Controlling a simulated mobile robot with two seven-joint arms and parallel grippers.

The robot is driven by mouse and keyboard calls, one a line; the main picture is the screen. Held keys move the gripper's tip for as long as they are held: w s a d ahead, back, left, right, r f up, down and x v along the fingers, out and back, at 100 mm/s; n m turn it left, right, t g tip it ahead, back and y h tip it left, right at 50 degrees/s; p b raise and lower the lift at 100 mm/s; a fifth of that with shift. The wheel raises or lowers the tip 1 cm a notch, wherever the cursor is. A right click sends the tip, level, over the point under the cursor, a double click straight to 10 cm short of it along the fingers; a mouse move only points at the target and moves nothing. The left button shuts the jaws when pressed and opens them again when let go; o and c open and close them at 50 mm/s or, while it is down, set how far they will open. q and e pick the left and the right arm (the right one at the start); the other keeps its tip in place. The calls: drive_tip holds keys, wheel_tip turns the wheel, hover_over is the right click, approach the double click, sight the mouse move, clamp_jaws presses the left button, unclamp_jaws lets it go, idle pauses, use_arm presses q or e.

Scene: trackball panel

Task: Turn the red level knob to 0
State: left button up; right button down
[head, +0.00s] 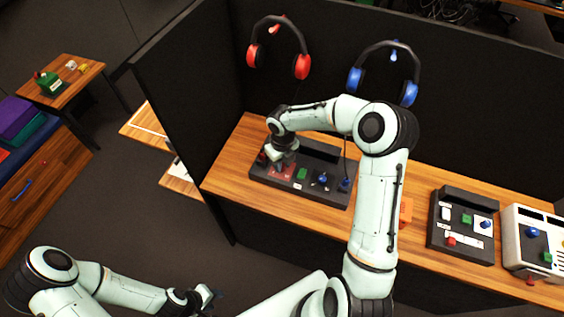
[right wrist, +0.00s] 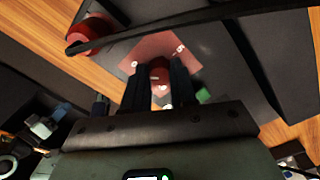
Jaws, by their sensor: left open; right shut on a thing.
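The dark control panel (head: 310,190) lies on the wooden counter. In the right wrist view, the red level knob (right wrist: 160,72) stands on a red plate (right wrist: 140,52) with small white marks. My right gripper (right wrist: 160,92) points down at the panel and is shut on this knob, one finger on each side. In the head view, my right gripper (head: 277,162) hides the knob; part of the red plate (head: 285,174) shows beside it. My left gripper (head: 207,297) is open and empty, low over the floor, far from the panel.
A red round control (head: 262,158) is close left of my right gripper. A green button (head: 302,173) and blue controls (head: 345,184) are to its right. Another panel (head: 462,225) and a white device (head: 535,240) stand further right. Red headphones (head: 278,48) hang on the dark partition behind.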

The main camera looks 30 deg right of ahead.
drive_tip(key=c, duration=0.9)
unclamp_jaws()
wheel_tip(320, 180, up, 14)
drive_tip(key=shift+f, duration=0.2)
